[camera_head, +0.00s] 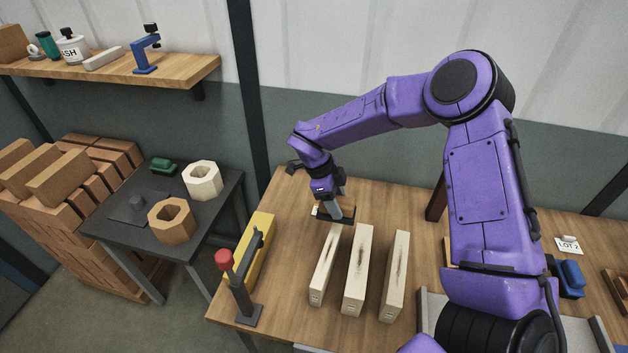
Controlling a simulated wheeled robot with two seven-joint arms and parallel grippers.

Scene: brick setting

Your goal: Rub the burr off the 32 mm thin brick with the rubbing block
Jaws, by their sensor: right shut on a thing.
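Three long pale bricks lie side by side on the wooden table: a left one (325,265), a middle one (357,270) and a right one (395,276). Each has a dark streak on its top face; the small markings on their near ends are too small to read, so I cannot tell which is 32 mm. My right gripper (334,208) points down at the far end of the left brick. It is shut on a dark, flat-bottomed block (343,218), seemingly the rubbing block, partly hidden by the fingers. Whether the block touches the brick is unclear. My left gripper is out of view.
A yellow bar and dark clamp (246,275) with a red knob stand at the table's left edge. A dark side table (215,218) holds two hexagonal rings. Stacked bricks (70,180) stand farther left. A "LOT 2" card (568,245) and a blue item (570,277) are at right.

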